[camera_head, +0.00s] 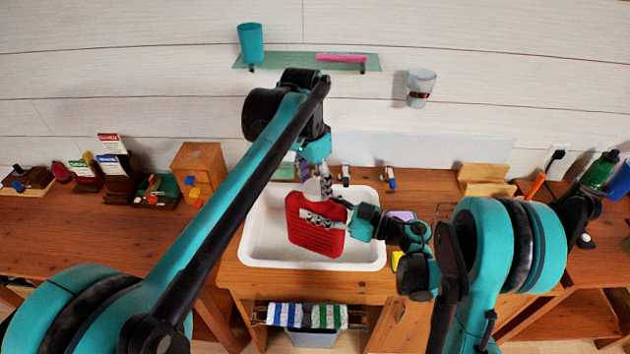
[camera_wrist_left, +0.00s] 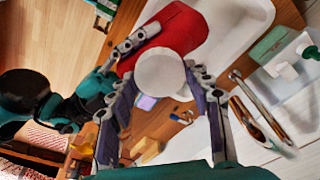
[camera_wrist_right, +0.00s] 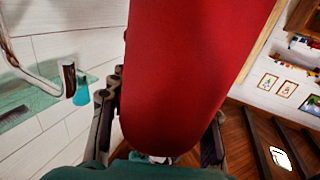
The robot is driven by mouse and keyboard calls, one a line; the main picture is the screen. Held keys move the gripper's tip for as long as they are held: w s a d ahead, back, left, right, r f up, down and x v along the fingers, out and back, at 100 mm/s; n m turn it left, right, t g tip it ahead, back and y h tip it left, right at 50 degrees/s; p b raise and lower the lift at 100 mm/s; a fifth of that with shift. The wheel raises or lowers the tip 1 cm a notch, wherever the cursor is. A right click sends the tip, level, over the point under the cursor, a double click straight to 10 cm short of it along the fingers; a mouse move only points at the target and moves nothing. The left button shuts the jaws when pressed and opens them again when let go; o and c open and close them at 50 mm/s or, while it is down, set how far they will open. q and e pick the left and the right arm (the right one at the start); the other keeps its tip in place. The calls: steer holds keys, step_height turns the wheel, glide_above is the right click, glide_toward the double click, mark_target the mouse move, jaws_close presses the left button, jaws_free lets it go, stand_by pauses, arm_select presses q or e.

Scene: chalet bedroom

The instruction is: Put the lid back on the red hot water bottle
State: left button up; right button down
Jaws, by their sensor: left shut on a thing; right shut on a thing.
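The red hot water bottle (camera_head: 314,238) is held upright over the white sink; it also shows in the left wrist view (camera_wrist_left: 180,30) and fills much of the right wrist view (camera_wrist_right: 190,60). My right gripper (camera_head: 327,217) is shut around it from the right. The white round lid (camera_head: 313,189) is between the fingers of my left gripper (camera_head: 321,183), at the bottle's top end. It shows clearly in the left wrist view (camera_wrist_left: 161,73). The lid covers the bottle's mouth from view, so I cannot tell whether they touch.
The white sink (camera_head: 262,238) is set in a wooden counter (camera_head: 90,235), with taps (camera_head: 388,178) behind it. A green shelf (camera_head: 290,61) with a teal cup (camera_head: 250,43) and a wall-mounted glass (camera_head: 420,86) are above. Small items crowd the counter at both sides.

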arm_select(q)
steer(key=m, duration=0.7)
steer(key=shift+w+g, duration=0.15)
steer(key=shift+g, duration=0.25)
steer(key=m+g, duration=0.1)
steer(key=m, duration=0.6)
steer(key=shift+w, duration=0.1)
steer(key=m, duration=0.7)
steer(key=shift+w+m, duration=0.1)
steer(key=shift+m, duration=0.2)
steer(key=m+y, duration=0.1)
steer(key=m, duration=0.4)
steer(key=shift+g, duration=0.3)
steer(key=shift+c, duration=0.2)
steer(key=o, duration=0.8)
steer(key=shift+o, duration=0.2)
steer(key=shift+d, duration=0.1)
steer(key=shift+r, duration=2.2)
